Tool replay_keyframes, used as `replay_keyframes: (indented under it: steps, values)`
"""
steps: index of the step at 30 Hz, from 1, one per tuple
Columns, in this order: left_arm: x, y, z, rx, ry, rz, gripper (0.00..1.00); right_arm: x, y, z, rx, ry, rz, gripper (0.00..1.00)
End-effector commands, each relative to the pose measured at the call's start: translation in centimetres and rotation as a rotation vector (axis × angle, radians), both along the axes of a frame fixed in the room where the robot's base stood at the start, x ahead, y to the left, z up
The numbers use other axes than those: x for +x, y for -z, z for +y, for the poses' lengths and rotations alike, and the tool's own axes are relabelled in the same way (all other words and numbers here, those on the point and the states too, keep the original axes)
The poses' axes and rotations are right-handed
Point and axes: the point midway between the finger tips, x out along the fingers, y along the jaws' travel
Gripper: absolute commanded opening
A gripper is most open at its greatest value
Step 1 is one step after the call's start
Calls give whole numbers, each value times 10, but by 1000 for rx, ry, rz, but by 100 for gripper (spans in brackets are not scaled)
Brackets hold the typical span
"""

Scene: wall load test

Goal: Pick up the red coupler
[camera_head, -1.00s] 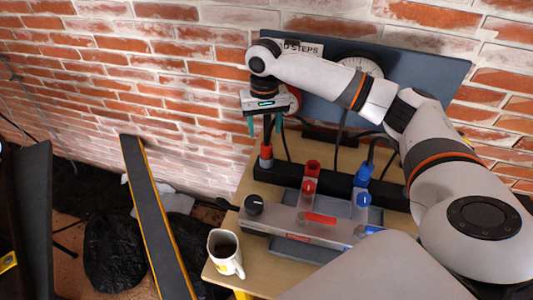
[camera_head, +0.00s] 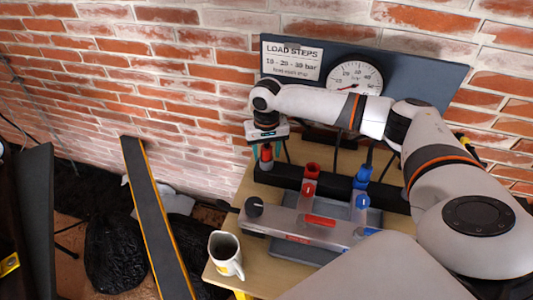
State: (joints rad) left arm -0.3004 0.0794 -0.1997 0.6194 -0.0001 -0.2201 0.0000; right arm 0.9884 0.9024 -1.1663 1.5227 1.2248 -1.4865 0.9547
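The red coupler (camera_head: 266,154) stands upright at the left end of the black block (camera_head: 330,184) on the wooden table. My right gripper (camera_head: 265,150) is above it, pointing down, with its teal fingers on either side of the coupler's upper part. The fingers look apart, with no clear contact on the coupler. The coupler's top is partly hidden by the gripper. My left gripper is not in view.
A red socket (camera_head: 312,170) and a blue coupler (camera_head: 362,177) are on the block to the right. A grey manifold (camera_head: 300,226) with a black knob lies in front. A white mug (camera_head: 226,255) stands at the table's left. A gauge (camera_head: 354,77) is on the board behind.

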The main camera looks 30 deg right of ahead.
Motion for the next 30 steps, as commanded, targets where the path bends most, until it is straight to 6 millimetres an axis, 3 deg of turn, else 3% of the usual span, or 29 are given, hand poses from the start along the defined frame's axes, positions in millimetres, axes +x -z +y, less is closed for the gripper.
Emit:
replay_keyframes:
  steps: [1, 6, 8, 17, 30]
  values:
    - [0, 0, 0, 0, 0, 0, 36, 0, 0, 0, 0, 0, 0, 40]
    - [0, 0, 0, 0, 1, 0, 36, 0, 0, 0, 0, 0, 0, 12]
    - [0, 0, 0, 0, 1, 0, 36, 0, -1, 0, 1, 0, -1, 6]
    - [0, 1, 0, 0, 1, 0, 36, 1, -8, 0, 1, 0, -3, 6]
    - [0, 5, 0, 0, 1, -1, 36, 1, -87, 0, 1, 1, -3, 6]
